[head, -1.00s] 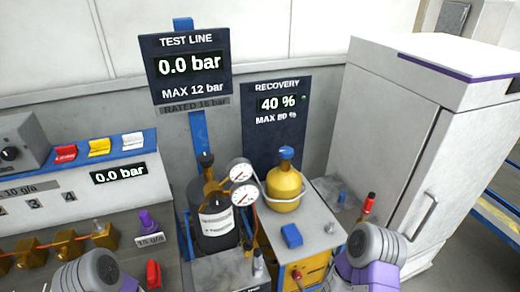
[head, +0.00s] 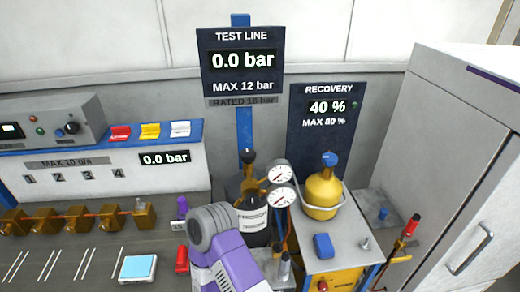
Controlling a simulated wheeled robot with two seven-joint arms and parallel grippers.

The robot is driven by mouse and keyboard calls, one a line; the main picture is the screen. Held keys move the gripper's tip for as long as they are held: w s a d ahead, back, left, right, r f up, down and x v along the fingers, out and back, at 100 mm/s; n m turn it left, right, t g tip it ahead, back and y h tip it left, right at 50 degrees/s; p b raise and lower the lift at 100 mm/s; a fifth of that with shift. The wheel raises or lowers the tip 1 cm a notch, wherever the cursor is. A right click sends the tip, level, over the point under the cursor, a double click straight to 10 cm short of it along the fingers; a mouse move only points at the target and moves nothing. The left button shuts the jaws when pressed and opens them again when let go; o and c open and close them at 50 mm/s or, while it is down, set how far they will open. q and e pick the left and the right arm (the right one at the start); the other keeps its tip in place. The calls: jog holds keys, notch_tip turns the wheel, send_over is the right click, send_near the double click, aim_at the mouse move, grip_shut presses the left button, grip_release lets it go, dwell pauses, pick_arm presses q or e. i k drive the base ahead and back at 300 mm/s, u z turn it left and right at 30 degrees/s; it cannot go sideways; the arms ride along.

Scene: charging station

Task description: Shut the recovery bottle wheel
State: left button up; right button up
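The recovery bottle (head: 322,194) is yellow and stands upright on the grey top of a yellow cabinet, below the RECOVERY sign. Its blue wheel (head: 329,159) sits on the bottle's neck. From this view I cannot tell whether the wheel is open or shut. A purple and grey link of one of my arms, apparently the left, rises at the bottom centre, left of the bottle and apart from it. Neither gripper shows in the head view.
The RECOVERY sign (head: 326,108) reads 40 %, MAX 80 %. Two gauges (head: 280,186) and a black cylinder (head: 254,221) stand left of the bottle. A blue block (head: 323,246) lies in front of it. A tall grey cabinet (head: 438,150) stands at the right.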

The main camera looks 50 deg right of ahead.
aim_at(329, 160)
jog(key=u, duration=0.25)
jog(key=k, duration=0.95)
jog(key=z, duration=1.3)
